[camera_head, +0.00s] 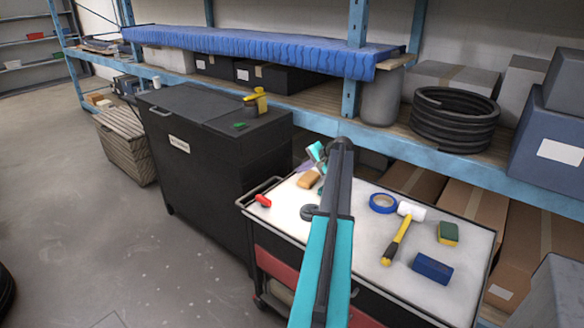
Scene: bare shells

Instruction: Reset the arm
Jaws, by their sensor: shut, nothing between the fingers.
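My arm, teal and dark grey, rises from the bottom middle of the head view and reaches over the white-topped cart (360,232). It bends at a dark elbow above the cart's back edge. My gripper (314,165) is small and partly hidden at the far end of the arm, over the back left of the cart top. It is shut and holds nothing that I can see. A tan block (308,179) lies on the cart close below it.
The cart also carries a red object (263,200), blue tape (383,202), a mallet (402,232), a sponge (447,233) and a blue block (432,267). A black cabinet (205,165) stands left, shelving (480,178) behind.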

